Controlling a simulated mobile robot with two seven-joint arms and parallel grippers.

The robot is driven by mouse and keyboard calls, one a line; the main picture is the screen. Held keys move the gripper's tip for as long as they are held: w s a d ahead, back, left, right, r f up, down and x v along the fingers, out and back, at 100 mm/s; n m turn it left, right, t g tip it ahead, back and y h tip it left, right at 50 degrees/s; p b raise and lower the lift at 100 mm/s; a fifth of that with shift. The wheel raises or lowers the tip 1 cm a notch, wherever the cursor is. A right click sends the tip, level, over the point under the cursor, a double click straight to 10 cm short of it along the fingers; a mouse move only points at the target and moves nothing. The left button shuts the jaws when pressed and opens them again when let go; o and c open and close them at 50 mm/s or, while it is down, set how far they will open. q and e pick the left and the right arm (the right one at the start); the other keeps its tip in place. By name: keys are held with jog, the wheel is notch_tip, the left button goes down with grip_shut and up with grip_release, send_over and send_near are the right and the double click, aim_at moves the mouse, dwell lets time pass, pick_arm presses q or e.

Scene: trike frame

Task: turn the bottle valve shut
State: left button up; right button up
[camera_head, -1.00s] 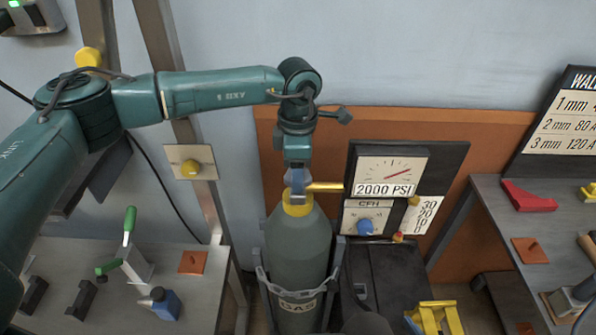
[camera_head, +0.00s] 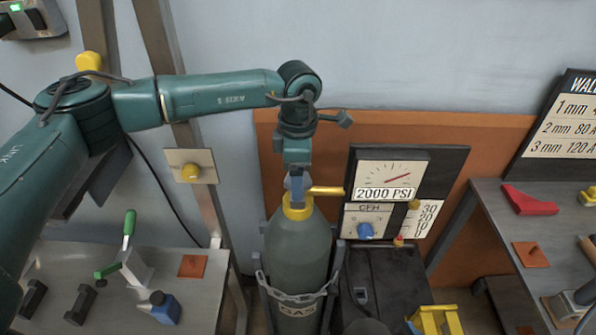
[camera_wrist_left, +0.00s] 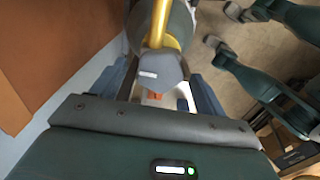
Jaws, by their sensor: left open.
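The grey gas bottle (camera_head: 300,255) stands upright, chained in a holder. At its top are a yellow collar (camera_head: 298,212) and a brass pipe (camera_head: 325,191) pointing right towards the gauge. My left gripper (camera_head: 297,188) points down over the bottle's top and mostly hides the valve. In the left wrist view, my left gripper (camera_wrist_left: 155,95) is open, its blue fingers on either side of a grey valve part (camera_wrist_left: 161,70) with the brass pipe (camera_wrist_left: 166,25) beyond it. I cannot tell whether the fingers touch it. I cannot make out my right gripper's jaws.
A gauge panel reading 2000 PSI (camera_head: 392,173) stands close right of the bottle, with a blue knob (camera_head: 365,231) below. Benches stand left (camera_head: 210,290) and right (camera_head: 490,215). A yellow object (camera_head: 437,320) is at lower right. The orange panel (camera_head: 480,130) is behind.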

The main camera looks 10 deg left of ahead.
pick_arm(q)
notch_tip(320, 180, up, 13)
jog(key=b, duration=0.1)
dwell(0.3)
jog(key=shift+s, duration=0.1)
